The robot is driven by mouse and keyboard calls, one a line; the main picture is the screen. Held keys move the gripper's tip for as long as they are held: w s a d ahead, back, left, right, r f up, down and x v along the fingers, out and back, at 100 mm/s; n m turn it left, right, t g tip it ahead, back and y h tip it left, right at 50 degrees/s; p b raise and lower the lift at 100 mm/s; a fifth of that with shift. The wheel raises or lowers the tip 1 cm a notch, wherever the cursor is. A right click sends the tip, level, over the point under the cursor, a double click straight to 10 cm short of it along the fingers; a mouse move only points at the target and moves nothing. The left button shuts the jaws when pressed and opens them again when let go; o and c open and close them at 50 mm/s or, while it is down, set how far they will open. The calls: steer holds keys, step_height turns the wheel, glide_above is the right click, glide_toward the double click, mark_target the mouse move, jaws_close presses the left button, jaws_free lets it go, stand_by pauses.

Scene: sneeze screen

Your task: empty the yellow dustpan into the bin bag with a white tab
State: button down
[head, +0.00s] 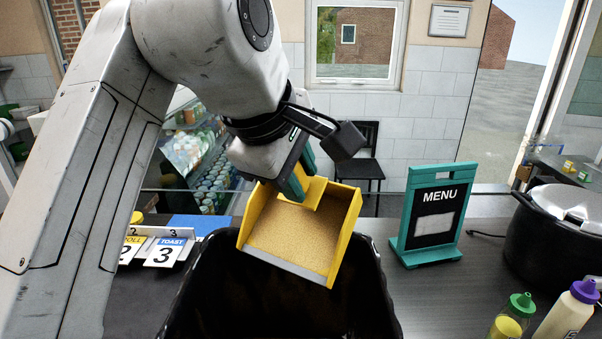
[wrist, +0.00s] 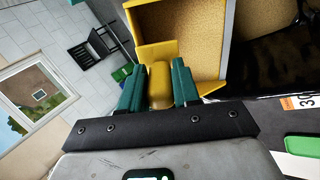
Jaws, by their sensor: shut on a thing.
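My gripper (head: 303,182) is shut on the handle of the yellow dustpan (head: 346,228). In the wrist view, the green fingers of my gripper (wrist: 158,82) sit on both sides of the yellow handle (wrist: 160,84). The dustpan is tilted in the picture, with its grey front lip low and to the left. Tan grainy stuff (head: 290,235) covers its floor. The dustpan is above an open black bag (head: 368,300), overlapping its far side in the head view. The bag also shows in the wrist view (wrist: 278,66). I see no white tab on it.
A green MENU stand (head: 432,215) is right of the bag. A black pot (head: 545,240) and two squeeze bottles (head: 566,315) stand further right. Number cards (head: 165,252) and a blue item (head: 200,224) lie left. Dark counter is clear between bag and bottles.

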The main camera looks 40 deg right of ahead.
steer(key=s+a+t+h+b, duration=0.3)
steer(key=a+h, duration=0.2)
steer(key=a, duration=0.1)
steer(key=shift+h+b, duration=0.3)
steer(key=shift+h, duration=0.1)
stand_by(0.7)
steer(key=shift+a, duration=0.1)
stand_by(1.8)
